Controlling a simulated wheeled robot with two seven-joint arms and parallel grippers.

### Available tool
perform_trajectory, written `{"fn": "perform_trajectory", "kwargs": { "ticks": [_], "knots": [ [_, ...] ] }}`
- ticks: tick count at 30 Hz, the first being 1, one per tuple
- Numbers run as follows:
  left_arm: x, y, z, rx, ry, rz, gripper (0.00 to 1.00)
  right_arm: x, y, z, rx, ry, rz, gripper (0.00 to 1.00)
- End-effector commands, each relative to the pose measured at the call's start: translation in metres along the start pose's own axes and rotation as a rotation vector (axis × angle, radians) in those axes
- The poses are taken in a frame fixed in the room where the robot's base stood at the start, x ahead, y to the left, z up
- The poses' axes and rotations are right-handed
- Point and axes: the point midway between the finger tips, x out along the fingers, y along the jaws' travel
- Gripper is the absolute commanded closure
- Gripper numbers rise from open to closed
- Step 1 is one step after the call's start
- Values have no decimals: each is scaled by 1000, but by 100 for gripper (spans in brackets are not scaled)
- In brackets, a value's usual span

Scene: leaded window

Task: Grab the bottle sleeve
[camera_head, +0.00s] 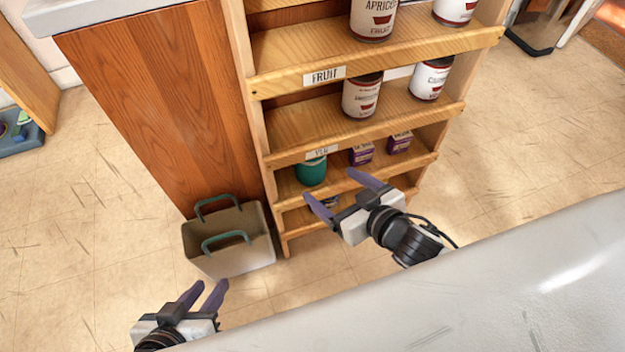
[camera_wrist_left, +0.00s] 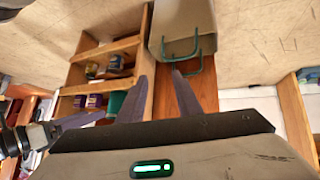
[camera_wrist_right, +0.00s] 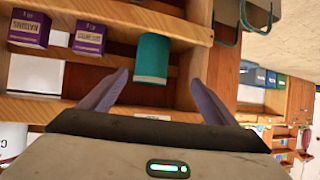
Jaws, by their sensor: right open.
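The bottle sleeve appears to be the teal cylinder (camera_head: 312,172) standing on a low shelf at the left end of the wooden rack. It also shows in the right wrist view (camera_wrist_right: 152,60), and partly in the left wrist view (camera_wrist_left: 116,102). My right gripper (camera_head: 328,184) is open and empty in front of the rack, beside and a little below the sleeve in the head view. In the right wrist view the sleeve lies ahead, between the directions of the two fingers, not touched. My left gripper (camera_head: 210,284) is open and empty, low at the left near the bag.
Purple boxes (camera_head: 361,154) stand right of the sleeve on its shelf. A grey bag (camera_head: 228,245) with teal handles stands on the floor left of the rack. A pale counter edge (camera_head: 480,265) crosses the foreground.

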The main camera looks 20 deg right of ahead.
Motion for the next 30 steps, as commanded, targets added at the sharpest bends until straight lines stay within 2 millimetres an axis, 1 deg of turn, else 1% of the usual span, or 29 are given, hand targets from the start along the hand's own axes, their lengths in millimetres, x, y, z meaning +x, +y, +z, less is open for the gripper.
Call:
{"fn": "perform_trajectory", "kwargs": {
  "ticks": [1,3,8,16,18,23,27,30],
  "knots": [
    [16,-1,12,2,1,9,69,16,6,10,-14,28,0,18],
    [21,1,16,2,-2,20,69,24,11,6,-17,56,1,18],
    [25,4,18,4,-10,34,69,34,18,0,-17,90,1,18],
    [31,9,19,23,-39,58,69,70,18,-7,-14,95,1,18],
    [32,10,20,27,-48,62,69,77,18,-8,-14,94,1,18],
    [33,11,21,33,-58,68,69,86,18,-9,-14,93,1,18],
    [38,13,23,47,-74,82,69,104,19,-11,-15,95,2,18],
    [39,16,22,47,-69,96,69,117,19,-13,-16,95,2,18]
  ]
}}
